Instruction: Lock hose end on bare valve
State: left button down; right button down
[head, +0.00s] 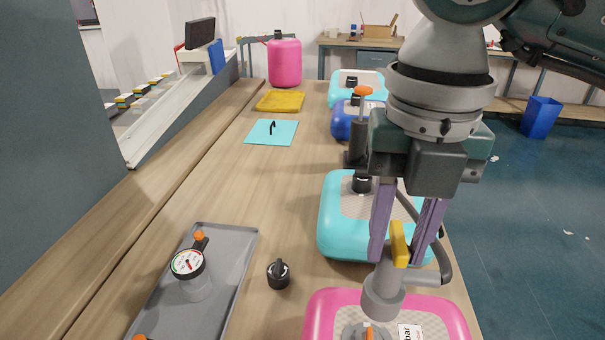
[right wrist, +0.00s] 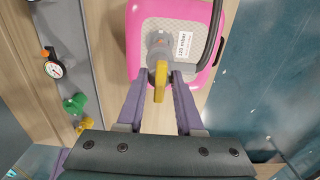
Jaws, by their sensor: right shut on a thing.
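My right gripper (head: 398,250) is shut on the yellow lever (head: 399,240) of the grey hose end (head: 383,297). The lever (right wrist: 160,80) also shows between the purple fingers in the right wrist view. The hose end points down over the near pink inflatable (head: 450,314), close to its grey valve (head: 367,331), which has an orange centre. In the right wrist view the hose end (right wrist: 158,48) overlaps the valve's place, so I cannot tell whether they touch. A grey hose (head: 443,270) bends away on the right. My left gripper is not in view.
A grey tray (head: 236,254) with a pressure gauge (head: 187,263) lies at the left. A black cap (head: 278,274) stands beside it. A turquoise inflatable (head: 340,235) is just behind the pink one. The bench middle is clear up to a turquoise sheet (head: 262,133).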

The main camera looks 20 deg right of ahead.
aim_at(384, 292)
jog(key=shift+w, duration=0.1)
notch_tip(384, 292, down, 6)
jog(key=b, duration=0.5)
jog(key=shift+r, duration=0.1)
dwell(0.9)
dwell(0.9)
jog(key=shift+f+b, duration=1.35)
jog(key=shift+b, duration=0.1)
jog(key=shift+f+b, duration=0.65)
jog(key=shift+f, duration=0.1)
